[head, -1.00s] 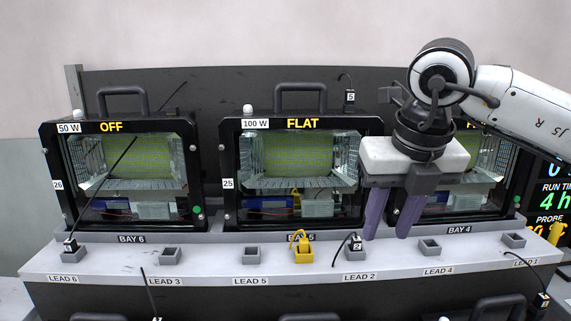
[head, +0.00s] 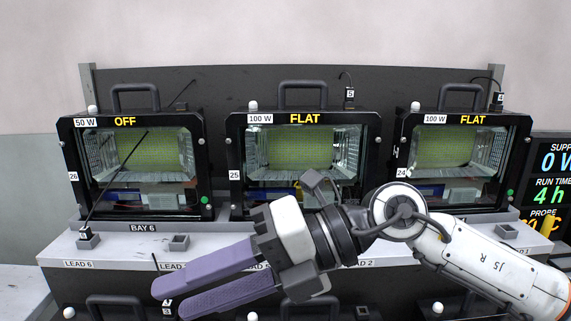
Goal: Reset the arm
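My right gripper (head: 207,281) is in the head view, low in the middle, its two purple fingers pointing left. The fingers are apart with nothing between them, in front of the shelf with the lead labels. My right arm (head: 490,262) comes in from the lower right and hides much of that shelf. My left gripper is not in view. Three floodlight housings stand in a row: one marked 50 W OFF (head: 125,117), one marked 100 W FLAT in the middle (head: 303,119), and another marked 100 W FLAT on the right (head: 465,118).
The pale shelf (head: 120,247) below the housings holds a grey socket (head: 179,242) and a black plug (head: 84,234) by LEAD 6. A display panel (head: 554,180) stands at the right edge. More housings show partly at the bottom.

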